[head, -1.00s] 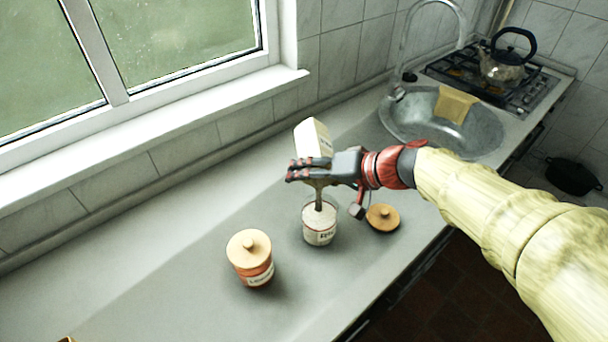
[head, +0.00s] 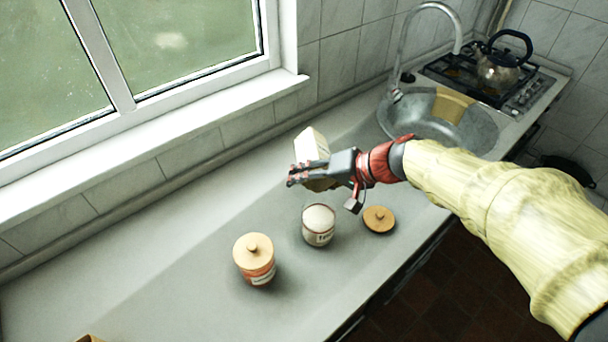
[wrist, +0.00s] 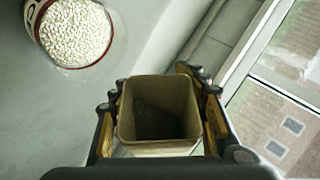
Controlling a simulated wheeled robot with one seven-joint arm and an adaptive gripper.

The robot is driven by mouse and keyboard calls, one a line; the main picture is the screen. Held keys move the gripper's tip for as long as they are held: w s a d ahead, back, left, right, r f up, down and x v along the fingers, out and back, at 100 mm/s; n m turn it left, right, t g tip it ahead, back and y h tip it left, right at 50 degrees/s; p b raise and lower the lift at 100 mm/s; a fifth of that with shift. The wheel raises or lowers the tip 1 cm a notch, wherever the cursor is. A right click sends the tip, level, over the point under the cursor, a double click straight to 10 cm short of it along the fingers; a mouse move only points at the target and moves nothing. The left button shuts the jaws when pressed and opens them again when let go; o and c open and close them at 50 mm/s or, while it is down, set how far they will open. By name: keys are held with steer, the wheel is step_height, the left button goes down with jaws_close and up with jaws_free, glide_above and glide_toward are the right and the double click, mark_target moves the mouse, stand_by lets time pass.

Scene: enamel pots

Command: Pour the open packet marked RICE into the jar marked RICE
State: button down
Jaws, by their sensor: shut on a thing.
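My gripper (head: 306,175) is shut on a pale packet (head: 311,145), held above and behind the open jar. In the wrist view the packet's open mouth (wrist: 160,108) faces the camera between my fingers; its inside looks dark, with no grains that I can make out. The open jar (head: 318,236) stands upright on the counter with a label too small to read fully. In the wrist view this jar (wrist: 78,32) shows white grains filling it near the rim. A round wooden lid (head: 379,219) lies on the counter to the jar's right.
An orange jar (head: 256,272) with its wooden lid on stands left of the open jar. The sink (head: 470,135) with a yellow cloth (head: 452,106), and a kettle (head: 498,68) on the hob, are at the far right. The counter's left part is mostly clear.

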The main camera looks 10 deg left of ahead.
steer(key=shift+r+m+g+h+p, duration=0.5)
steer(key=shift+g+p, duration=0.6)
steer(key=shift+p, duration=3.35)
steer(key=shift+f+p, duration=0.1)
steer(key=shift+p, duration=0.25)
steer(key=shift+g+p, duration=0.3)
steer(key=shift+p, duration=0.05)
